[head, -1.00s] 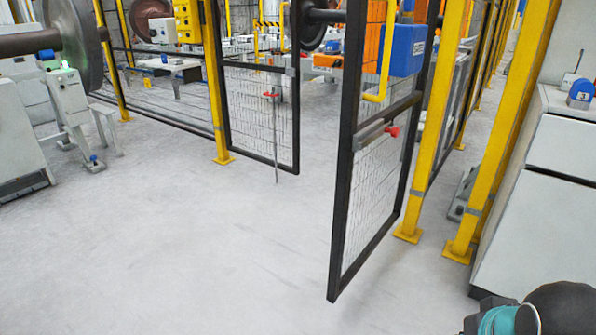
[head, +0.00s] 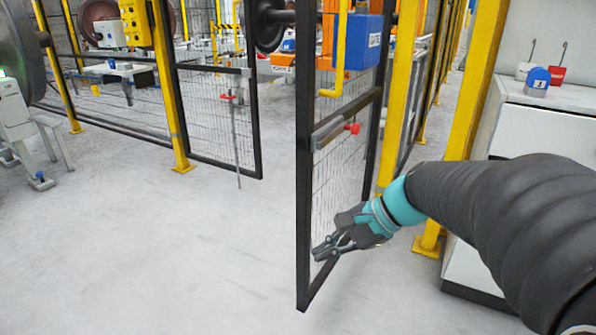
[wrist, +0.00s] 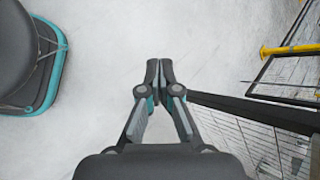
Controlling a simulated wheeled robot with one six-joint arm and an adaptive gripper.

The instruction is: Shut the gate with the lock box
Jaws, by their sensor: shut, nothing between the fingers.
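The gate leaf with the blue lock box (head: 362,42) stands swung open at the middle right of the head view. Its black frame (head: 304,180) holds wire mesh, with a yellow handle (head: 340,55) and a bar with a red knob (head: 352,128) on it. The other leaf (head: 253,120) stands to the left, across a gap. My gripper (head: 318,254) is shut and empty, low in front of the open leaf's mesh. In the wrist view my gripper (wrist: 159,64) points over the floor, and the gate frame (wrist: 255,110) runs just to its right. I cannot tell whether they touch.
Yellow posts (head: 468,125) and a white cabinet (head: 550,135) stand at the right. A yellow control box (head: 136,22) hangs on a post at the left. The grey floor (head: 150,260) is clear at left and front.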

